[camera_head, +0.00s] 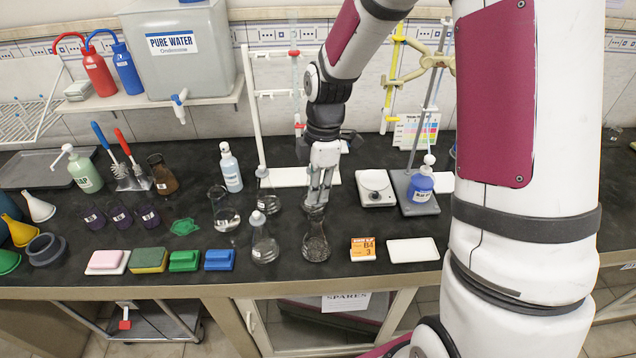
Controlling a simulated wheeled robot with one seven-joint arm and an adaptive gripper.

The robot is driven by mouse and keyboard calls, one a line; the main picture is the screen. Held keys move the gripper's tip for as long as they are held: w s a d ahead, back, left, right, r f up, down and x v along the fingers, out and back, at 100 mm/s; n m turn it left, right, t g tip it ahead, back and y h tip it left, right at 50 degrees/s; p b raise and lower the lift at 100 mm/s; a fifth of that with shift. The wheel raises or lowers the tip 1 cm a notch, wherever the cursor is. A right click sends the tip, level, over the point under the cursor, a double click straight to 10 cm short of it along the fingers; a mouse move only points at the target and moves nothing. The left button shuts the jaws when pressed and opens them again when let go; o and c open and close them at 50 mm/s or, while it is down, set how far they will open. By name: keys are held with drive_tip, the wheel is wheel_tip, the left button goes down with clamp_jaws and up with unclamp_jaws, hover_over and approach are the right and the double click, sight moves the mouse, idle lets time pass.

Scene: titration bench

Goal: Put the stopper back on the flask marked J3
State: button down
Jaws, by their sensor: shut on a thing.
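Several clear conical flasks stand on the black bench, and their markings are too small to read, so I cannot tell which is J3. One flask (316,246) stands near the front edge, directly below my gripper (317,205). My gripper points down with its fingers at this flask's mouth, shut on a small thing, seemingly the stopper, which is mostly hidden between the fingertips. I cannot tell whether it touches the neck. Left of it, another flask (265,248) has a pale stopper (257,218) on top. A third flask (224,216) stands further left and back.
An orange box (363,249) and a white tile (412,250) lie to the right. A blue-filled bottle (420,185) stands on a stand base, beside a balance (375,187). A white burette stand (256,110) is behind. Sponges and a blue block (220,260) lie left.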

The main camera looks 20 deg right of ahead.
drive_tip(key=shift+f+b, duration=0.65)
drive_tip(key=shift+f, duration=1.55)
drive_tip(key=shift+p, duration=0.4)
drive_tip(key=shift+f, duration=0.2)
idle(1.4)
drive_tip(key=c, duration=1.5)
unclamp_jaws()
drive_tip(key=shift+o, duration=0.2)
drive_tip(key=o, duration=0.4)
